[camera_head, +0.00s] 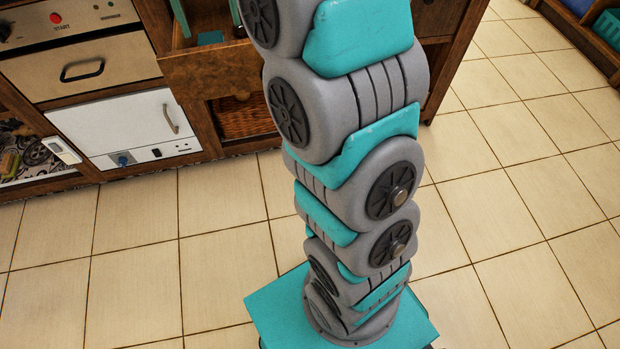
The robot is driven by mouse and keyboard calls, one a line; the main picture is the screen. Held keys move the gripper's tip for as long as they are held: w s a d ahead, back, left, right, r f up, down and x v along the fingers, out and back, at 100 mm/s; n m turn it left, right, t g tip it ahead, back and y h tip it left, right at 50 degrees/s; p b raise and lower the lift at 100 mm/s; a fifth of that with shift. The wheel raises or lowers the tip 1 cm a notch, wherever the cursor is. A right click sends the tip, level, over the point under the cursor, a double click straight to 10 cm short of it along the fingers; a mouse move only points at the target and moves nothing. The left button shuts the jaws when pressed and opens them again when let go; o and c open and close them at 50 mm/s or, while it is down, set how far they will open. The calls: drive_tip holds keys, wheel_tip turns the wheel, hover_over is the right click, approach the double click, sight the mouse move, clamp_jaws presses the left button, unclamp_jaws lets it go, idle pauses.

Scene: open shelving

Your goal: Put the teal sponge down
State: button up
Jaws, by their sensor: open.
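My gripper is out of view; only my grey and teal arm shows, rising from my teal base up past the top edge. A small flat teal patch (210,38) shows inside an open wooden drawer (212,72) at the top, left of my arm. I cannot tell whether it is the sponge. Teal upright strips (180,17) stand beside it, cut off by the top edge. My arm hides part of the unit to the right of the drawer.
A wicker basket (243,117) sits below the drawer. To the left are a beige panel with a red button (55,18), a white drawer front (125,122) and a low shelf of small items (30,155). A teal crate (608,28) stands at far right. The tiled floor (510,200) is clear.

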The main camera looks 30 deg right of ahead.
drive_tip(key=s+f, duration=0.4)
drive_tip(key=s, duration=0.7)
drive_tip(key=s+f+n+g, duration=0.1)
drive_tip(key=s+f, duration=0.4)
drive_tip(key=s, duration=0.6)
drive_tip(key=s+f+n, duration=0.1)
drive_tip(key=s+f, duration=0.4)
drive_tip(key=s, duration=0.6)
drive_tip(key=shift+s+d, duration=0.3)
drive_tip(key=shift+s, duration=0.1)
